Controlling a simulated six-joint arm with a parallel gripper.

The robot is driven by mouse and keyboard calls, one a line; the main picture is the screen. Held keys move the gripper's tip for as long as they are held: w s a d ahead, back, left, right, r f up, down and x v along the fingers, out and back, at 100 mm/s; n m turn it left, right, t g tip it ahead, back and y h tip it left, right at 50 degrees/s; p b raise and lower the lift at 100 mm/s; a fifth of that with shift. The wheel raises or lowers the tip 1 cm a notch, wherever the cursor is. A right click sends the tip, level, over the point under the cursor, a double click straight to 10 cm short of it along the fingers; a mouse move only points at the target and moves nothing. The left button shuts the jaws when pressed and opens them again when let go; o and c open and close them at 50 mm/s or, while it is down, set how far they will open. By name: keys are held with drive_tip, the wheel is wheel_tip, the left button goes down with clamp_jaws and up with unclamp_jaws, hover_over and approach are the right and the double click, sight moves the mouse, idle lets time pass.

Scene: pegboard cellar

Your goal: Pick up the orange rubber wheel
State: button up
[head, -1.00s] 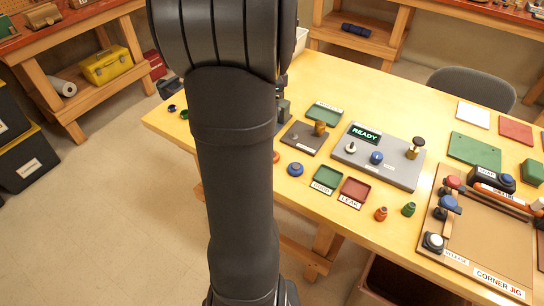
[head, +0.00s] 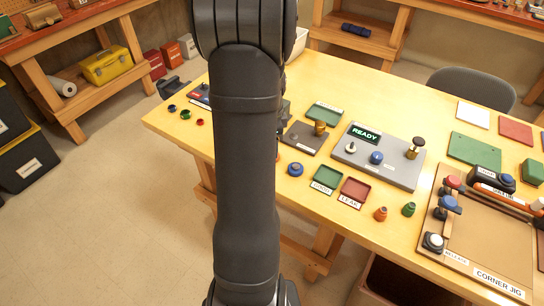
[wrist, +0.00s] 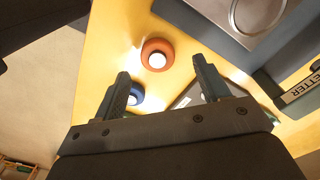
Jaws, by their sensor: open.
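The orange rubber wheel (wrist: 157,54) is a ring with a pale centre lying on the yellow table, in the wrist view just beyond my fingertips. In the head view my arm hides nearly all of it. My gripper (wrist: 160,67) is open and empty, its two dark fingers apart, with the wheel lined up between and ahead of their tips. A blue wheel (wrist: 136,94) lies close by, partly behind the left finger; it also shows in the head view (head: 295,169).
A dark board (head: 308,138) and a grey panel marked READY (head: 378,160) lie to the right. Green (head: 327,178) and red (head: 355,191) trays are in front. A labelled grey fixture (wrist: 300,85) stands at the wrist view's right. Small coloured parts (head: 186,114) sit at left.

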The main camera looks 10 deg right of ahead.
drive_tip(key=f, duration=0.4)
drive_tip(key=shift+s+d, duration=0.15)
drive_tip(key=shift+s, duration=0.05)
drive_tip(key=c, duration=1)
drive_tip(key=shift+c, duration=0.2)
